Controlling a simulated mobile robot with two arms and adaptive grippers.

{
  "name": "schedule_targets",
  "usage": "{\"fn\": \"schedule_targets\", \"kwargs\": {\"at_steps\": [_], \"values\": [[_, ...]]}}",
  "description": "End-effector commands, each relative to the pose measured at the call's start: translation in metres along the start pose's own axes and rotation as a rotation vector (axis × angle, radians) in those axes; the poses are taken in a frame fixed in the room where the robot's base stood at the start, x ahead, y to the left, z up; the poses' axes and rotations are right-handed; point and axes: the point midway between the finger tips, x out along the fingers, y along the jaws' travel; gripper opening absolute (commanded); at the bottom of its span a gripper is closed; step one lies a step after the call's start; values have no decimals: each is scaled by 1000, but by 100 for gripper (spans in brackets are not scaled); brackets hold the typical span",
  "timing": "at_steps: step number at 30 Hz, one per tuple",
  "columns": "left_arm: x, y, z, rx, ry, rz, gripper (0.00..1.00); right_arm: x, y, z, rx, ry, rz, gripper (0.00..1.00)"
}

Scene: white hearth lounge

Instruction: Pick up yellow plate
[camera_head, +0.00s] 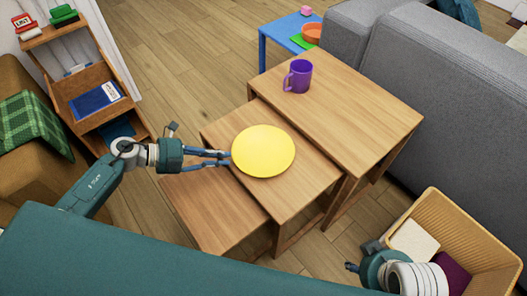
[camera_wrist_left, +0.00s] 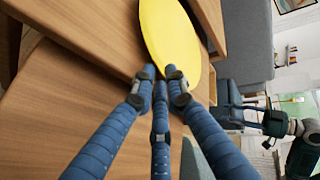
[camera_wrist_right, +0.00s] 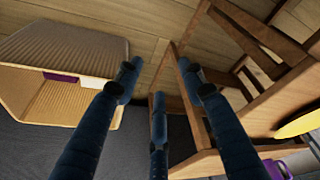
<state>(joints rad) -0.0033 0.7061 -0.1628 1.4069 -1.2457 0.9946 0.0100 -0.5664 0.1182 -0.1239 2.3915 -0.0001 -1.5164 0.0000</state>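The yellow plate (camera_head: 264,151) lies on the middle wooden nesting table (camera_head: 295,202), near its left edge. My left gripper (camera_head: 229,158) is at the plate's left rim, pointing right. In the left wrist view the left fingertips (camera_wrist_left: 162,76) meet the plate's rim (camera_wrist_left: 168,35). The fingers are fairly close together. I cannot tell whether they are shut on the rim. My right gripper (camera_wrist_right: 158,70) has its fingers spread and holds nothing. In the head view it is low at the right, by the wicker basket, partly hidden by its own arm.
A purple mug (camera_head: 298,76) stands on the tallest table (camera_head: 350,100). A lower table (camera_head: 213,207) sits at the left. The wicker basket (camera_head: 487,222) is at the lower right. A grey sofa (camera_head: 440,80) borders the right, and a wooden shelf (camera_head: 72,87) stands at the left.

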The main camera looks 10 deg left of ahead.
Motion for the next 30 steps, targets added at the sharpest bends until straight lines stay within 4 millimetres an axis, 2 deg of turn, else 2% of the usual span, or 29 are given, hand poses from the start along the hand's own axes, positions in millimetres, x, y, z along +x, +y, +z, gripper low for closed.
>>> {"fn": "schedule_targets", "kwargs": {"at_steps": [4, 9, 16, 18, 19, 30], "values": [[26, -1, 2, 0, 1, -4, 13, -16, 1, 0, 1, 11, 2, 40], [42, -1, 2, 0, 0, -1, 13, -18, 1, 1, 1, 11, 2, 40], [44, 1, 0, -1, 2, 3, 13, -19, 1, 1, 1, 10, 2, 40], [44, 2, 0, -2, 3, 4, 1, -18, 1, 1, 1, 10, 2, 40], [44, 2, 0, -2, 3, 4, 0, -18, 1, 1, 1, 10, 2, 40], [43, 2, -1, -2, 4, 5, 0, -19, 1, 1, 1, 10, 2, 40]]}}
